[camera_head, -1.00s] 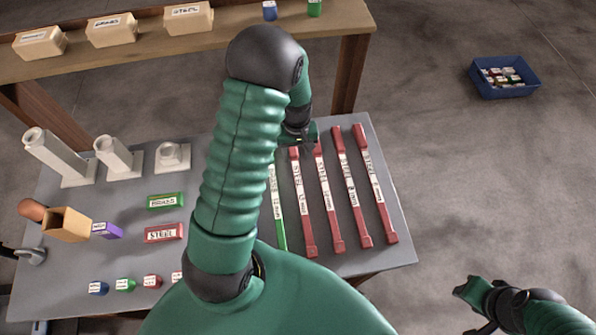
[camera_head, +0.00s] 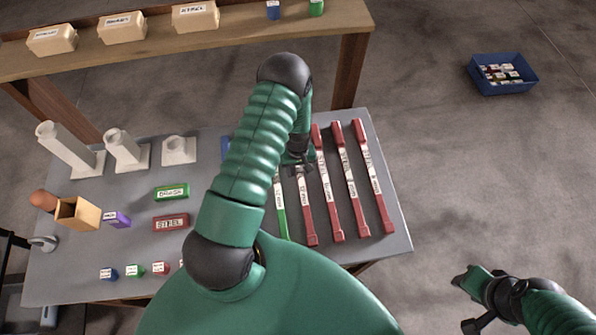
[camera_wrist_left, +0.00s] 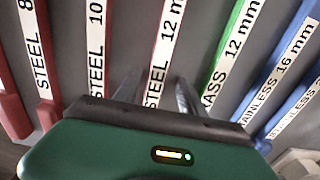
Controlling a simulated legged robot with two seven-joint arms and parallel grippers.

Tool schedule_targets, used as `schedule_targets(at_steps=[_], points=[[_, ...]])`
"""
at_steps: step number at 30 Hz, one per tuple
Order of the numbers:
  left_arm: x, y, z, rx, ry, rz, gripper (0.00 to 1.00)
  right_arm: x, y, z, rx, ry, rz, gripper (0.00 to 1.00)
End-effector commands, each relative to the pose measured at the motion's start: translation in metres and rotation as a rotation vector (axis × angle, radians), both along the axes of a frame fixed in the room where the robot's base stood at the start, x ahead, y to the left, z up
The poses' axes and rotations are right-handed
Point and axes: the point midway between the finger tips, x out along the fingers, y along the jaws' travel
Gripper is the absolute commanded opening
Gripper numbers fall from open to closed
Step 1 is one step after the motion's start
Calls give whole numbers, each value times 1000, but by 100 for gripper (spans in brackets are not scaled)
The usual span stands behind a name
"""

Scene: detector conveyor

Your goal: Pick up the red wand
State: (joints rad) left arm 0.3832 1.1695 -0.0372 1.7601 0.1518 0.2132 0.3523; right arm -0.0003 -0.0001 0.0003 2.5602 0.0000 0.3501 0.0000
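Several red wands lie side by side on the grey table, each with a white STEEL label. The leftmost red wand (camera_head: 309,222) runs under my left gripper (camera_head: 300,168). In the left wrist view, the two fingers of the left gripper (camera_wrist_left: 157,92) are apart, with the red wand labelled STEEL 12 mm (camera_wrist_left: 173,45) in line between them. I cannot tell whether the fingers reach down around it. The wand's far end is hidden by the gripper in the head view. My right gripper (camera_head: 468,296) is off the table at the lower right; its fingers are unclear.
A green wand (camera_head: 282,215) lies just left, with blue wands (camera_wrist_left: 283,70) beyond it. Other red wands (camera_head: 354,190) lie close on the right. White stands (camera_head: 125,148) and small labelled blocks (camera_head: 171,192) occupy the table's left side. A wooden shelf (camera_head: 215,45) stands behind.

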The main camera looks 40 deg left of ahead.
Motion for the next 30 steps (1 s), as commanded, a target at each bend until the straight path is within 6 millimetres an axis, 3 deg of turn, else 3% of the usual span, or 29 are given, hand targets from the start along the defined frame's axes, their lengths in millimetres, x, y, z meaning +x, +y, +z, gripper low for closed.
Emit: schedule_targets(at_steps=[1, 10, 30], points=[[1, -1, 0, 0, 0, -2, 39, 0, 0, 0, 0, 0, 0, 36], [0, 0, 0, -3, 0, -2, 0, 0, 0, 0, 0, 0, -1, 36], [2, 0, 8, -2, 0, -3, 0, 0, 0, 5, 0, 0, -1, 36]])
